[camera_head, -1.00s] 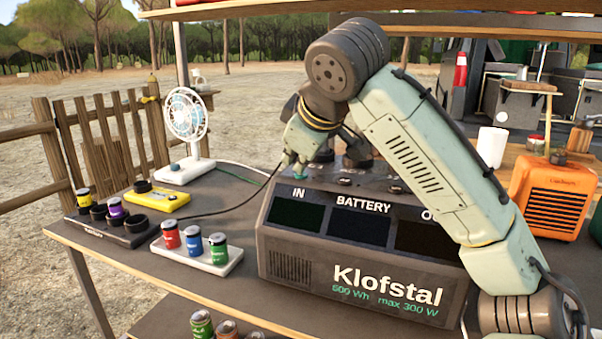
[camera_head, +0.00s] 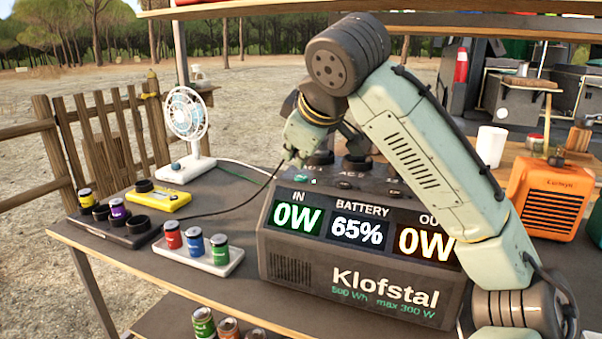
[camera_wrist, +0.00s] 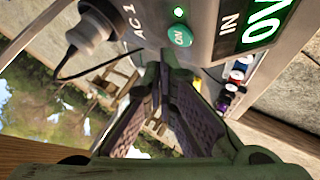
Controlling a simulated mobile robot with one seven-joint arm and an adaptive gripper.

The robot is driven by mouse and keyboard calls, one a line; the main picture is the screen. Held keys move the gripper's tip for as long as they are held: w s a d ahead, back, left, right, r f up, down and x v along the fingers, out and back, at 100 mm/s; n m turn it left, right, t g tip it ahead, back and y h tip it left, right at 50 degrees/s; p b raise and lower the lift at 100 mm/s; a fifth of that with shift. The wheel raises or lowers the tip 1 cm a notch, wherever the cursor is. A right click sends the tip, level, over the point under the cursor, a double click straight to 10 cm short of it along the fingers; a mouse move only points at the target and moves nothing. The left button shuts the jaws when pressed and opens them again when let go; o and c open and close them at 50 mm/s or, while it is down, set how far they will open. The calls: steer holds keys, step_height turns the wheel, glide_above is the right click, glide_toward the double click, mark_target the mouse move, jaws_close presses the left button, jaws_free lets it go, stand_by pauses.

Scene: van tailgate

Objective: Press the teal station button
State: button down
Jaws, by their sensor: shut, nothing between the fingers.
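The power station (camera_head: 345,285) stands on the table, its displays lit with IN 0W, BATTERY 65% and an OUT value of 0W. The teal button (camera_wrist: 180,34), round and marked ON, sits on its sloped top panel beside a small lit green lamp (camera_wrist: 179,12). In the head view the teal button (camera_head: 301,178) shows just below my fingertips. My gripper (camera_head: 291,158) is shut and empty, its fingers pointing down. In the wrist view the tips of my gripper (camera_wrist: 165,58) lie close to the button, with a small gap in the picture.
A plug (camera_wrist: 88,32) with a black cable stands in the AC 1 socket. A white fan (camera_head: 187,125), a yellow device (camera_head: 158,200), a white tray (camera_head: 222,262) with small cans and a dark battery holder (camera_head: 115,235) stand left. An orange heater (camera_head: 552,200) is at right.

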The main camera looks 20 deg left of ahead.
mark_target(298, 178)
step_height(298, 178, up, 6)
steer(key=p, duration=0.5)
steer(key=shift+f, duration=0.2)
